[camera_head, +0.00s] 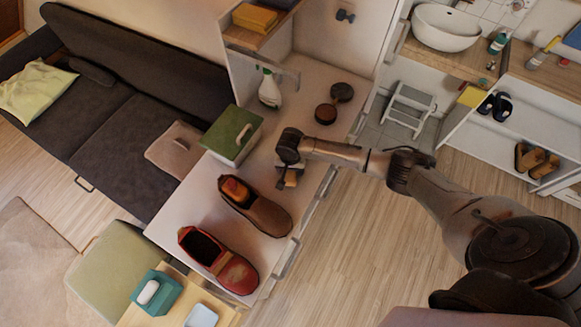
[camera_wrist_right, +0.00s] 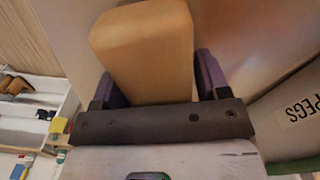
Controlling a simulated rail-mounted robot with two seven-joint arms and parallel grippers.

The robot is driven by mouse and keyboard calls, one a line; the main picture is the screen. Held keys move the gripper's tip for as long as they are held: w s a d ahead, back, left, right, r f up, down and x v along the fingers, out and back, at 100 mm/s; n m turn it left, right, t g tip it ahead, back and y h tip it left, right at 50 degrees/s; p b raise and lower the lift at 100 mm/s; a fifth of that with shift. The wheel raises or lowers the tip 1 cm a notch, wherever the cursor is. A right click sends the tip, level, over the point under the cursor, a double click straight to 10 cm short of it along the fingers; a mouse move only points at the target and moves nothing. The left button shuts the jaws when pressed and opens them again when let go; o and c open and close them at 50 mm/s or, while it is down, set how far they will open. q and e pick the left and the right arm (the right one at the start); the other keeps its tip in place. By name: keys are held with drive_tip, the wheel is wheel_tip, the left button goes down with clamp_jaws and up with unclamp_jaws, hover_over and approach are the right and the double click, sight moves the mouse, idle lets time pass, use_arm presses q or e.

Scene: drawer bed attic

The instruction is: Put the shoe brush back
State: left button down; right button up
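My right gripper (camera_head: 289,171) is low over the white top (camera_head: 205,185), between the green-lidded box and the brown shoe. In the right wrist view its purple fingers (camera_wrist_right: 160,85) stand on both sides of a pale wooden block (camera_wrist_right: 145,45), with no clear gap. The block appears to be the shoe brush, and the gripper looks shut on it. In the head view only a small part of the brush (camera_head: 291,181) shows under the gripper. I cannot tell whether it touches the surface. My left gripper is not in view.
A brown shoe (camera_head: 268,215) and a red shoe (camera_head: 235,272) stand in front. The box with a green lid (camera_head: 232,132), a spray bottle (camera_head: 269,90) and two dark round tins (camera_head: 326,114) are nearby. A shelf (camera_head: 480,137) with slippers stands right.

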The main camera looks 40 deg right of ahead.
drive_tip(key=shift+o, duration=1)
